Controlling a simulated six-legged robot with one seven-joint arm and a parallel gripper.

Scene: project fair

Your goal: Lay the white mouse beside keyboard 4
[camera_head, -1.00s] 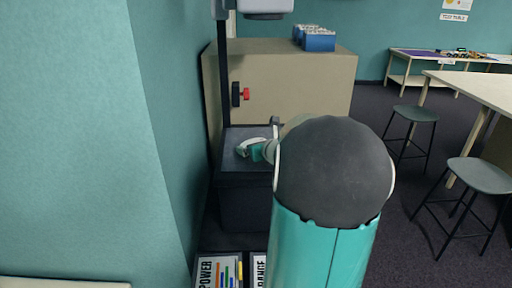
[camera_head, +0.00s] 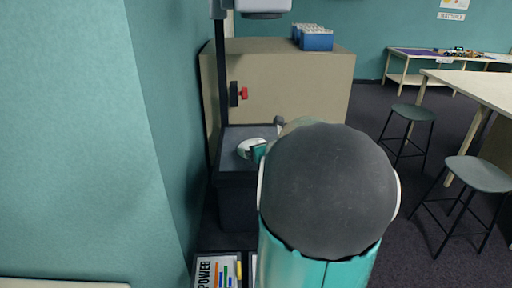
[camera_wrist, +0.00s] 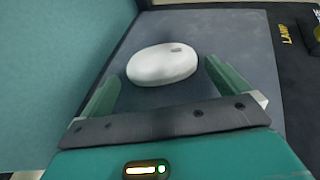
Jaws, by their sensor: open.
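The white mouse (camera_wrist: 163,64) lies on a dark grey surface (camera_wrist: 225,35) in the wrist view. It sits between and slightly ahead of the two green fingers of my gripper (camera_wrist: 160,82), which are apart. A gap shows between the mouse and the right finger; I cannot tell how close the left one is. In the head view the mouse (camera_head: 246,148) lies on top of a dark stand, with the green fingertips at its right side. My arm hides part of the stand. No keyboard shows in either view.
A teal wall (camera_head: 85,140) runs close along the left. A beige cabinet (camera_head: 290,85) with blue boxes (camera_head: 315,38) stands behind the stand. Stools (camera_head: 480,175) and a pale table (camera_head: 480,85) are at the right. Printed boards (camera_head: 217,270) lie low in front.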

